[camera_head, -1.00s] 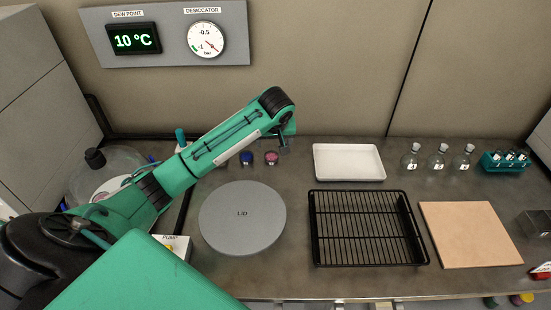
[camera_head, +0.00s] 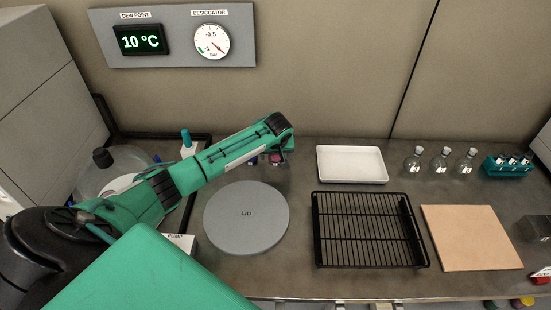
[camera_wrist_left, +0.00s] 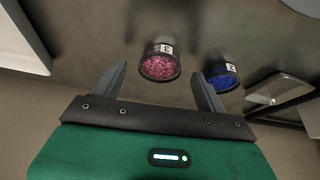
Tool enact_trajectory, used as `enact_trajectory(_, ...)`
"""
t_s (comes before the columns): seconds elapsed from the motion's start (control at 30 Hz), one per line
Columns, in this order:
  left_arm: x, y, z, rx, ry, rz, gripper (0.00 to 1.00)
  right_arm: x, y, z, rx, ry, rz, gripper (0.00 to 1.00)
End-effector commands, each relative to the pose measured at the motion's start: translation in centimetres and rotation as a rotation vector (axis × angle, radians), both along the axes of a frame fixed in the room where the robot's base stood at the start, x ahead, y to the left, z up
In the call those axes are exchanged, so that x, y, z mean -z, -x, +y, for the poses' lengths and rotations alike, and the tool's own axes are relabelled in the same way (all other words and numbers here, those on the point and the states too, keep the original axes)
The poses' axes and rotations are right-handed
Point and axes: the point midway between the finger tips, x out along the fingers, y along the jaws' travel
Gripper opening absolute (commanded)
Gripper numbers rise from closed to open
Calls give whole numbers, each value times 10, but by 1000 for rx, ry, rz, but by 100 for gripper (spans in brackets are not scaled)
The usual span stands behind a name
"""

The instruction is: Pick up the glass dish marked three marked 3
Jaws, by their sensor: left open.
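The glass dish marked 3 (camera_wrist_left: 160,66) is a small round dish of pink grains with a white label, in the left wrist view. It stands on the bench. In the head view the dish (camera_head: 275,158) is partly hidden by my left arm. My left gripper (camera_wrist_left: 158,76) is open and empty. Its two fingers point toward the dish, which shows between their tips; I cannot tell how far off it is. In the head view the left gripper (camera_head: 285,152) is small and mostly hidden at the arm's end. My right gripper is not in view.
A dish of blue grains marked 2 (camera_wrist_left: 222,78) stands close beside, near the right finger. A grey lid (camera_head: 246,232) lies in front, a white tray (camera_head: 350,178) and black rack (camera_head: 318,240) to the right. Stoppered flasks (camera_head: 441,163) stand farther right.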

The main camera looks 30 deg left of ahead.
Motion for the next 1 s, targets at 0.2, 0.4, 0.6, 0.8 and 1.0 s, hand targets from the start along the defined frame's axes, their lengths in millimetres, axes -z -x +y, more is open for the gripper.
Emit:
enact_trajectory(0.2, 13, -4, 3, 1, -1, 1, 74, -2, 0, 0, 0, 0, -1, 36)
enact_trajectory(0.4, 13, -4, 3, 1, 0, 0, 72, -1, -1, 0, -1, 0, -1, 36)
enact_trajectory(0.6, 13, -4, 3, 1, 0, 0, 33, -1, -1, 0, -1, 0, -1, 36)
enact_trajectory(0.8, 13, -4, 3, 1, 0, 0, 26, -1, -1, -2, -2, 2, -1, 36)
enact_trajectory(1.0, 9, -4, 3, 0, 0, -1, 26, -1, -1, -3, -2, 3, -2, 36)
